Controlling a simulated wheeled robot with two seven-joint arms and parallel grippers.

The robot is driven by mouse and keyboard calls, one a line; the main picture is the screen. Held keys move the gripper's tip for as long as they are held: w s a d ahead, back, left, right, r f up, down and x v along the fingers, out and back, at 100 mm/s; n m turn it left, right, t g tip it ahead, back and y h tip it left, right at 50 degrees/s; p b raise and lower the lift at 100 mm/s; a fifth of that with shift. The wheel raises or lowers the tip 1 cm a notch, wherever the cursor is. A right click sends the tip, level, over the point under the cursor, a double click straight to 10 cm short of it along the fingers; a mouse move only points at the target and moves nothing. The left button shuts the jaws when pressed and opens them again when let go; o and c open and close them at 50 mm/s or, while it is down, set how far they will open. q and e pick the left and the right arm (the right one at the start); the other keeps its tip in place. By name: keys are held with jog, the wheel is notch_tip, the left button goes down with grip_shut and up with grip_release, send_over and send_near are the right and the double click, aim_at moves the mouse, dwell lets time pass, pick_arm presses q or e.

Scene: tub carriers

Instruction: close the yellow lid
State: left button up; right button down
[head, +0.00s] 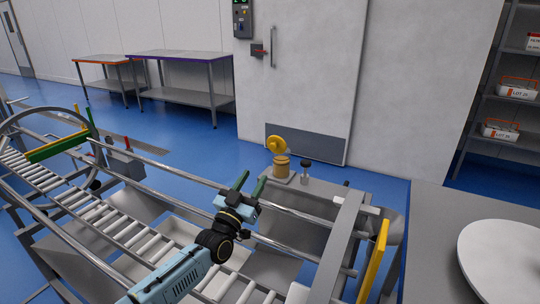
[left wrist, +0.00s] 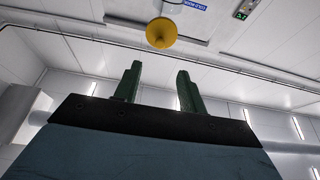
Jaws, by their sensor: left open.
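The yellow lid (head: 277,145) is a round disc with a knob-like middle, tilted up above a small tan pot (head: 282,168). The pot stands on a grey plate beyond the conveyor rails. The lid also shows overhead in the left wrist view (left wrist: 161,33), beyond the fingertips. My left gripper (head: 251,183) is open and empty, with its two green fingers pointing up and apart. In the head view it is left of and nearer than the pot, apart from the lid. Its fingers also show in the left wrist view (left wrist: 159,72). My right gripper is not in view.
A roller conveyor (head: 97,214) with metal rails runs under my left arm. A yellow bar (head: 374,262) is at the conveyor's right end. A grey table (head: 430,230) with a white round object (head: 505,255) is at right.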

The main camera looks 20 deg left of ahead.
pick_arm(q)
jog(key=b, duration=0.2)
send_near(272, 147)
jog(key=a+x, duration=0.1)
jog(key=x, duration=0.2)
jog(key=w, duration=0.1)
jog(key=w+d, duration=0.1)
jog(key=w+r, duration=0.1)
jog(key=shift+w+d+r+b, duration=0.1)
jog(key=shift+d+b, duration=0.25)
jog(key=shift+d, duration=0.05)
jog(key=shift+x, duration=0.75)
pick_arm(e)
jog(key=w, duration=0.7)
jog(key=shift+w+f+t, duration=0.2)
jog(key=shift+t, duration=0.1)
pick_arm(q)
jog(key=shift+r, duration=0.15)
grip_shut()
